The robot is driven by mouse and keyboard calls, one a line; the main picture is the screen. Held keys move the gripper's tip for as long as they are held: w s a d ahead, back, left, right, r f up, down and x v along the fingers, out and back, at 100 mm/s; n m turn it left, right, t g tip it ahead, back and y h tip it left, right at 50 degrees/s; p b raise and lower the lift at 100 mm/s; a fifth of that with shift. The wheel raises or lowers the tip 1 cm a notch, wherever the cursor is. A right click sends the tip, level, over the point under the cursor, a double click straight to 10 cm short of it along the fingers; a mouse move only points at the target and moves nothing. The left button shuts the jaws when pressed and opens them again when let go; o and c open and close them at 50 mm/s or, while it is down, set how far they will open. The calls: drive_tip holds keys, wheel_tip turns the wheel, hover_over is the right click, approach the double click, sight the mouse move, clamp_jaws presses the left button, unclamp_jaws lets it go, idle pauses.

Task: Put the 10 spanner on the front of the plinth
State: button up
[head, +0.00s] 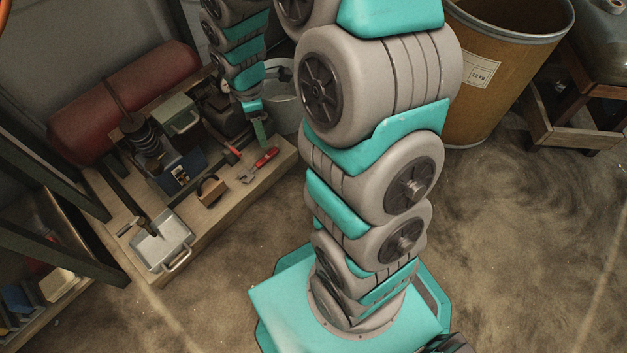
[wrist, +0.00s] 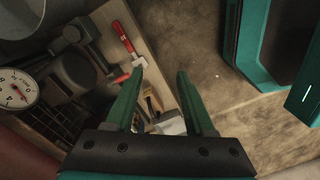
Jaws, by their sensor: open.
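A red-handled spanner (head: 265,158) with a pale label lies flat on the wooden plinth (head: 208,235), near its right end and front edge. It also shows in the wrist view (wrist: 124,38), with its grey jaw towards my gripper's left finger. The number on the label is too small to read. My gripper (head: 259,128) hangs over the plinth's right end, just behind the spanner in the head view. In the wrist view my gripper (wrist: 160,72) is open with nothing between its fingers. The spanner lies outside the fingers, beyond the left one.
A round gauge (wrist: 18,89) shows in the wrist view. The floor in front is clear.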

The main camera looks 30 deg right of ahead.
drive_tip(key=s+r+m, duration=0.4)
drive_tip(key=s+m, duration=0.1)
drive_tip(key=s, duration=0.3)
drive_tip(key=s+r+m, duration=0.5)
drive_tip(key=s, duration=0.4)
drive_tip(key=s+r+m+g, duration=0.1)
drive_tip(key=s+r+m, duration=0.3)
drive_tip(key=s, duration=0.5)
drive_tip(key=shift+s+r+m, duration=0.15)
drive_tip(key=shift+r+m, duration=0.2)
drive_tip(key=shift+m, duration=0.25)
drive_tip(key=shift+a, duration=0.15)
